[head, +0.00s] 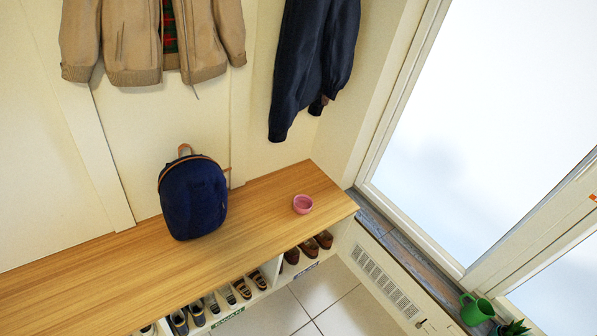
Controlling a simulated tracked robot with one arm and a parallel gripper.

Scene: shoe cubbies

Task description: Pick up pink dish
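The pink dish (302,204) is a small round bowl. It sits upright on the wooden bench top (262,215), near the bench's right end and close to its front edge. Nothing touches it. My gripper is not in view, so I cannot see its position or whether it is open.
A navy backpack (192,197) stands on the bench left of the dish. A tan jacket (150,40) and a dark jacket (312,65) hang above. Shoes (242,288) fill cubbies below. A green watering can (476,309) stands on the window sill at right.

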